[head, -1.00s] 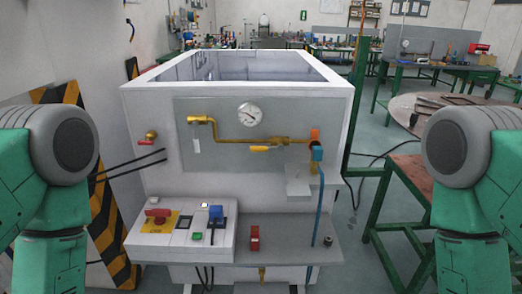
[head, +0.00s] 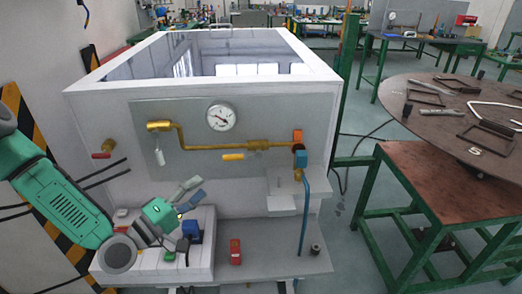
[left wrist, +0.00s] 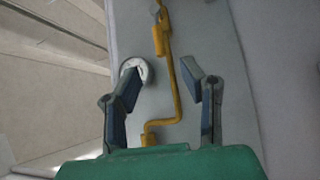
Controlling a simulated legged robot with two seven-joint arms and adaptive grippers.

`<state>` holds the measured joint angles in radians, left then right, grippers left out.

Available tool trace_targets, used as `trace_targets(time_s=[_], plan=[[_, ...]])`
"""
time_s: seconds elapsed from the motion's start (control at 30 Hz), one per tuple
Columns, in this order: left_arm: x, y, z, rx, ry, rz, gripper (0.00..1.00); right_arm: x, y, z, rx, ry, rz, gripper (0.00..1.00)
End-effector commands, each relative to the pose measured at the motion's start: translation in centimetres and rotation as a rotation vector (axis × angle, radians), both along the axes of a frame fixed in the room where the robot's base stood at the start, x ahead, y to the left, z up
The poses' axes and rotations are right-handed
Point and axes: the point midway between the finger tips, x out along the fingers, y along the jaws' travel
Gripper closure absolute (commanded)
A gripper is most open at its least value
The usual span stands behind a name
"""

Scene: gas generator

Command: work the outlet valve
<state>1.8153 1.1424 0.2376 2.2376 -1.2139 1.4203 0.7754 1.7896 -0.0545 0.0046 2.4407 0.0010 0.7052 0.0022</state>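A brass pipe (head: 205,145) runs across the grey panel on the machine's front, with a yellow valve handle (head: 233,157) lying level beneath it. No label shows which is the outlet valve. My left gripper (head: 191,190) is open and empty, below and left of the yellow handle, in front of the panel and above the control box. In the left wrist view its spread fingers (left wrist: 163,80) frame the brass pipe (left wrist: 178,100). My right gripper is out of view.
A pressure gauge (head: 221,117) sits above the pipe. A shelf (head: 275,252) juts out below, with a control box (head: 150,265), a red block (head: 235,251) and a blue hose (head: 305,215). A copper-topped table (head: 435,175) stands right.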

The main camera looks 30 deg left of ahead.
Motion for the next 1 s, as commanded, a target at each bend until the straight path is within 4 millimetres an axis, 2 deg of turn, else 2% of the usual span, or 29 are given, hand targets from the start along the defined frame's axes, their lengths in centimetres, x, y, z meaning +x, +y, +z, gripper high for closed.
trace_targets(time_s=[0.17,0.5,0.7,0.83,1.0], plan=[[1.5,0.3,0.2,-0.009,-0.011,0.001,0.64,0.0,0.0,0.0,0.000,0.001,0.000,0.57],[8.3,-1.3,1.0,-0.010,-0.008,0.000,0.64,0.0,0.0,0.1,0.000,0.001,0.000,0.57],[11.5,-2.4,1.6,-0.006,-0.007,0.001,0.64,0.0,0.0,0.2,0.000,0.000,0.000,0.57],[12.7,-2.7,1.8,-0.006,-0.007,0.000,0.64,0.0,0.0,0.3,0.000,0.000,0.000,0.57],[13.2,-2.6,1.7,-0.011,-0.005,0.003,0.64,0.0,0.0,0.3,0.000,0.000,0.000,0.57]])
